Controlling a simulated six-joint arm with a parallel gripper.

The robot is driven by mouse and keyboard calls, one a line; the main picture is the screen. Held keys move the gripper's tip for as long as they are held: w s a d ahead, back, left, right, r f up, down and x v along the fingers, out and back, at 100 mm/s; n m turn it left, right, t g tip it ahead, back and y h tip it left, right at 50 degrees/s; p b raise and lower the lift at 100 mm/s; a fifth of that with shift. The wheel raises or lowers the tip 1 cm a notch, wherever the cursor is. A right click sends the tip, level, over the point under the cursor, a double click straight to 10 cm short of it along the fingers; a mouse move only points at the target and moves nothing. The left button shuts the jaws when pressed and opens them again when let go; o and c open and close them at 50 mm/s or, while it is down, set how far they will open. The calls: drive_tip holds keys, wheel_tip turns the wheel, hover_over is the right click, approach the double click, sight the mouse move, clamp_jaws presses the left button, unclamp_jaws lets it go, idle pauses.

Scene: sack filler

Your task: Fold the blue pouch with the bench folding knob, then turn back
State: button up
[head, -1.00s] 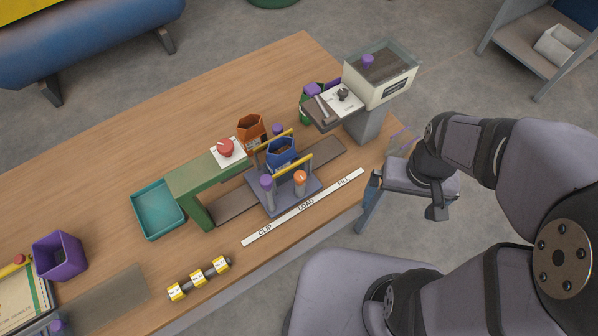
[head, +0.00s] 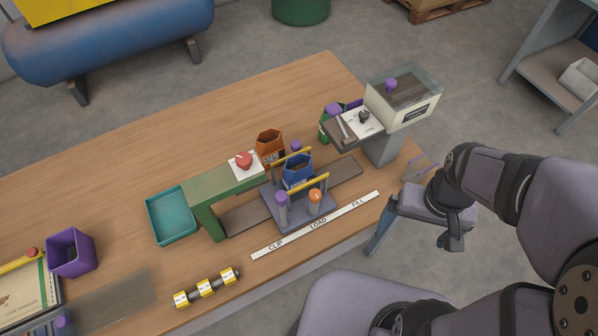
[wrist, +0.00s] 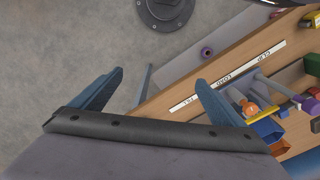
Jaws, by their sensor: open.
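The blue pouch (head: 297,172) stands upright and open-topped in a grey carriage (head: 303,219) between two yellow bars, in the middle of the bench. It also shows partly at the lower right of the wrist view (wrist: 268,130). An orange knob (head: 315,196) and a purple knob (head: 281,199) stand on posts at the carriage's front; I cannot tell for sure which one is the folding knob. The orange knob shows in the wrist view too (wrist: 248,108). My gripper (wrist: 158,80) is open and empty, off the bench's front edge, right of the carriage, touching nothing.
A white strip (head: 315,226) reads CLIP, LOAD, FILL. A green press (head: 206,198) with a red button stands left of the carriage, an orange pouch (head: 270,143) behind it. The filler hopper (head: 408,100) rises at the right end. A teal tray (head: 172,215) lies left.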

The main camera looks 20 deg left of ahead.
drive_tip(key=shift+w+a, duration=0.1)
drive_tip(key=c, duration=0.5)
drive_tip(key=shift+w+a+r+n+b, duration=0.1)
drive_tip(key=shift+w+a+n+b, duration=0.4)
drive_tip(key=shift+w+a+n, duration=0.45)
drive_tip(key=c, duration=0.7)
drive_tip(key=shift+o, duration=0.2)
wheel_tip(320, 180, up, 2)
drive_tip(key=r+n+b, duration=0.1)
drive_tip(key=n+b, duration=0.3)
drive_tip(key=n, duration=0.5)
hover_over(315, 193)
drive_tip(key=shift+f, duration=0.25)
drive_tip(key=shift+f+p, duration=0.65)
drive_tip(key=shift+f, duration=3)
drive_tip(key=c, duration=1)
